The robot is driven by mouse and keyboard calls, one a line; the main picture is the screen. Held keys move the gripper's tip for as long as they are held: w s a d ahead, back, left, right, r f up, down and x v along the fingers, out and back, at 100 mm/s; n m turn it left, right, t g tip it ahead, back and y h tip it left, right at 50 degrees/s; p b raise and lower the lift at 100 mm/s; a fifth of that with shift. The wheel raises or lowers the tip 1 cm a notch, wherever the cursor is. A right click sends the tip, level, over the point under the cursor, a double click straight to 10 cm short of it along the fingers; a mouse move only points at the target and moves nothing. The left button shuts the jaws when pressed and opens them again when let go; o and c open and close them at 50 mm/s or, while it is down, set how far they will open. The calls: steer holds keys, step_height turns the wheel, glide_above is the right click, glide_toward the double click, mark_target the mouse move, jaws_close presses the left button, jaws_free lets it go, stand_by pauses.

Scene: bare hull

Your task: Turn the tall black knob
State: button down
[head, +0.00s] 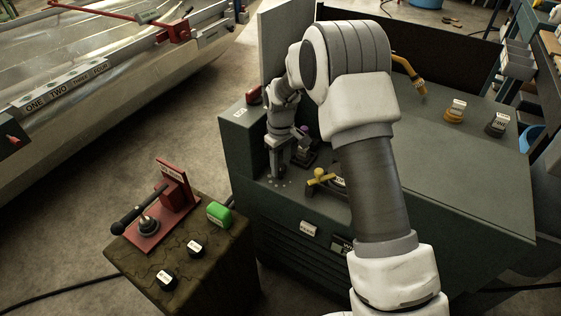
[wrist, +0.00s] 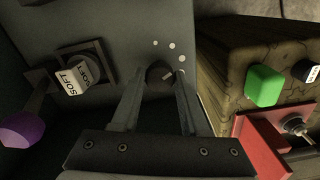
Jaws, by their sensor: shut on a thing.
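The black knob (wrist: 158,71) stands on the dark green cabinet (head: 450,180), with an arc of several white dots beside it. In the wrist view a short pale mark shows on its top. My gripper (wrist: 161,84) points down at it, one finger on each side, and is shut on it. In the head view my gripper (head: 276,168) is at the cabinet's left front corner and the knob is mostly hidden between the fingers.
A purple-ended lever with a SOFT label (wrist: 72,80) is left of the knob in the wrist view. A yellow handle (head: 320,178) is close to my gripper. A lower block holds a green button (head: 219,213), black buttons and a red lever unit (head: 160,222).

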mark_target(281, 167)
steer(key=shift+n+p, duration=0.8)
steer(key=shift+n, duration=1.1)
steer(key=shift+c, duration=2.1)
jaws_free()
step_height(281, 167, up, 17)
steer(key=p, duration=0.4)
steer(key=shift+r, duration=0.2)
